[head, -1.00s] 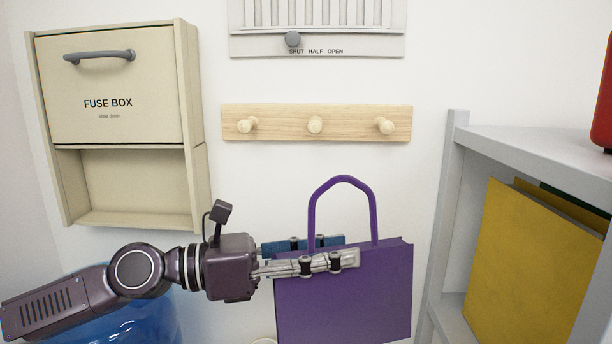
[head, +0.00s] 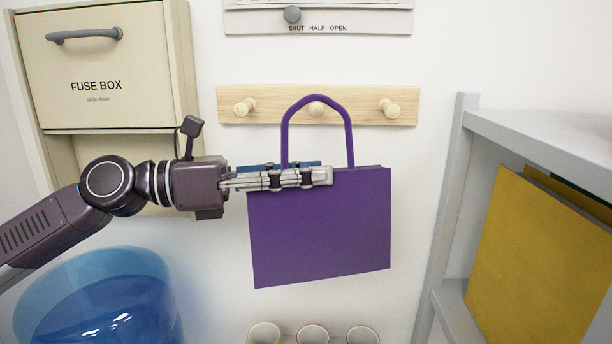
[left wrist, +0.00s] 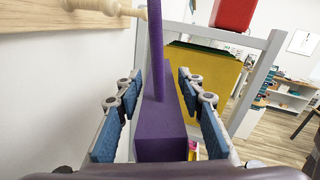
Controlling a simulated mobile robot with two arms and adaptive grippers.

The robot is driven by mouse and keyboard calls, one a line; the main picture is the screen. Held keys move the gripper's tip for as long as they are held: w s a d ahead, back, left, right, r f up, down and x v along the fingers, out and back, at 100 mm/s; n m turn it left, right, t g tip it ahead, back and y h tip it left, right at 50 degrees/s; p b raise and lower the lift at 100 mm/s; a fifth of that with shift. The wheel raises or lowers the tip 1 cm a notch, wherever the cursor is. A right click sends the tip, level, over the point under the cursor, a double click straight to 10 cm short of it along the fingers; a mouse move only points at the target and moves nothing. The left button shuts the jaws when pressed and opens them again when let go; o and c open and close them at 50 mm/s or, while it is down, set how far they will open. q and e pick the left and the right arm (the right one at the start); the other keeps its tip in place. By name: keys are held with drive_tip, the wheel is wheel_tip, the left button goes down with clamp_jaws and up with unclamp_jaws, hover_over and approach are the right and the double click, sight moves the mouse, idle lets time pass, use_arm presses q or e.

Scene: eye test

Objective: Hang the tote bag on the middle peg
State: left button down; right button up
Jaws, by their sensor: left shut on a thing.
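The purple tote bag (head: 320,235) hangs upright in front of the wall, held by my left gripper (head: 322,175). The gripper is shut on its upper edge, below the handle (head: 350,135), with blue pads on both sides of the bag (left wrist: 160,138) in the left wrist view. The middle peg (head: 317,109) sticks out of a wooden rail (head: 357,104). In the head view it shows inside the loop, just under the handle's top. I cannot tell whether the handle is around the peg or in front of it. My right gripper is not in view.
A fuse box (head: 90,70) is on the wall at left, above a blue bin (head: 110,310). A grey shelf (head: 545,135) with yellow boards (head: 535,265) stands at right. Several round rims (head: 313,334) show at the bottom. The left peg (head: 244,108) and right peg (head: 390,108) are bare.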

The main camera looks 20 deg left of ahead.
use_arm(q)
drive_tip(key=shift+w+a, duration=0.2)
drive_tip(key=shift+w, duration=0.7)
drive_tip(key=w+a+f, duration=0.1)
drive_tip(key=w, duration=0.4)
drive_tip(key=shift+w+a+f, duration=0.25)
drive_tip(key=shift+w+a, duration=0.05)
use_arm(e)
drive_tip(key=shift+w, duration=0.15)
